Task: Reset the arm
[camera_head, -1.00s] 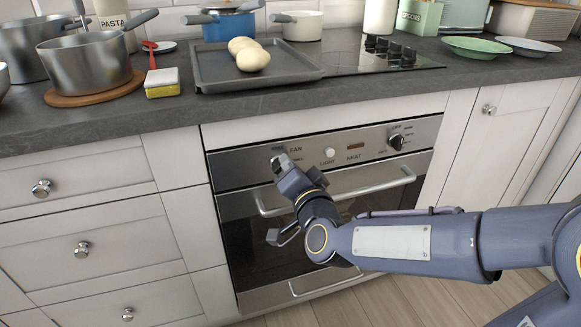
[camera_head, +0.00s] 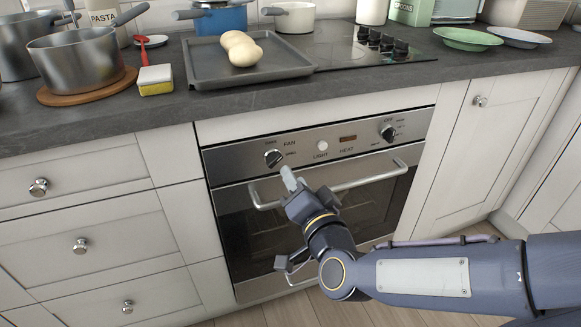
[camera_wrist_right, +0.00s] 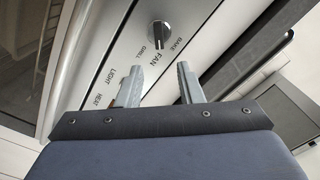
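My right arm comes in from the right in the head view. My right gripper (camera_head: 289,180) is in front of the oven, just below the fan knob (camera_head: 273,158). In the right wrist view the two fingers of my right gripper (camera_wrist_right: 160,85) are apart with nothing between them. The fan knob (camera_wrist_right: 158,34) lies beyond the fingertips and is not touched. My left gripper is not in view.
The oven (camera_head: 262,225) has a bar handle (camera_head: 350,183) close to my right gripper. Above, the worktop (camera_head: 225,103) carries a baking tray (camera_head: 205,72) with bread rolls, a pot (camera_head: 85,58) on a round board, and a sponge (camera_head: 155,80). The floor in front is free.

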